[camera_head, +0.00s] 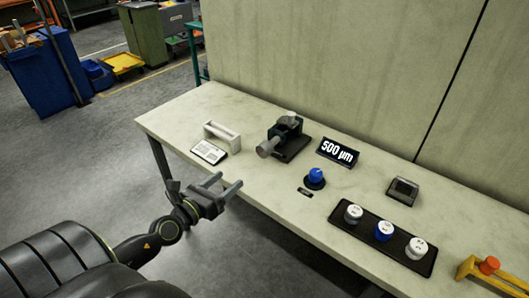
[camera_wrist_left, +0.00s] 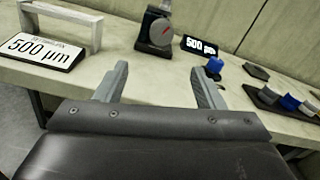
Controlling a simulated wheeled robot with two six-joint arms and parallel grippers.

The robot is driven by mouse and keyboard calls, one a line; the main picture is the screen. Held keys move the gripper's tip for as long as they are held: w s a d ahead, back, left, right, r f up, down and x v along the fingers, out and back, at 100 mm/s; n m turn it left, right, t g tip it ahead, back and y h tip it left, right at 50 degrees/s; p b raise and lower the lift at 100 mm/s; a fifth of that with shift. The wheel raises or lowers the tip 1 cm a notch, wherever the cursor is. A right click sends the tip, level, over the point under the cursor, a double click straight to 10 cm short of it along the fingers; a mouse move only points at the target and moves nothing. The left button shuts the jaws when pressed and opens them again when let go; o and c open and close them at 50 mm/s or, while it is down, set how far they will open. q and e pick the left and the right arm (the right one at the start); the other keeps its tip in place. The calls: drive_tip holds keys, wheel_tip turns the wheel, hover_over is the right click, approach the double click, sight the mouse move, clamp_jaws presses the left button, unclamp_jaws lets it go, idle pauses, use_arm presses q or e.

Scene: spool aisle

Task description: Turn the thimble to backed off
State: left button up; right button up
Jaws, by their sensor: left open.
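The thimble (camera_head: 267,148) is a grey cylinder on a dark micrometer-like device (camera_head: 289,132), pointing toward the table's front edge. In the left wrist view the device (camera_wrist_left: 155,32) stands ahead, with the thimble's round end (camera_wrist_left: 160,31) facing me and a reddish mark on it. My left gripper (camera_head: 227,184) is open and empty in front of the table edge, short of the thimble and apart from it. Its two fingers (camera_wrist_left: 159,72) point toward the device in the left wrist view. A black display (camera_head: 338,152) beside the device reads 500 µm. My right gripper is not in view.
A white card (camera_head: 209,152) reading 500 µm in the wrist view (camera_wrist_left: 40,50) and a pale bracket (camera_head: 222,135) stand left. A blue knob (camera_head: 315,177), a black tray (camera_head: 372,240) with three cylinders, a grey box (camera_head: 402,191) and a yellow stand (camera_head: 487,270) are right. A wall backs the table.

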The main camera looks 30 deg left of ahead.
use_arm(q)
drive_tip(key=p, duration=0.2)
approach(261, 152)
drive_tip(key=w, duration=0.3)
drive_tip(key=shift+w+m, duration=0.15)
drive_tip(key=shift+m, duration=0.25)
drive_tip(key=w, duration=0.2)
drive_tip(key=w+b, duration=0.1)
drive_tip(key=w, duration=0.5)
drive_tip(key=shift+w+d, duration=0.25)
drive_tip(key=shift+d, duration=0.15)
drive_tip(key=c, duration=1)
drive_tip(key=shift+n, duration=0.8)
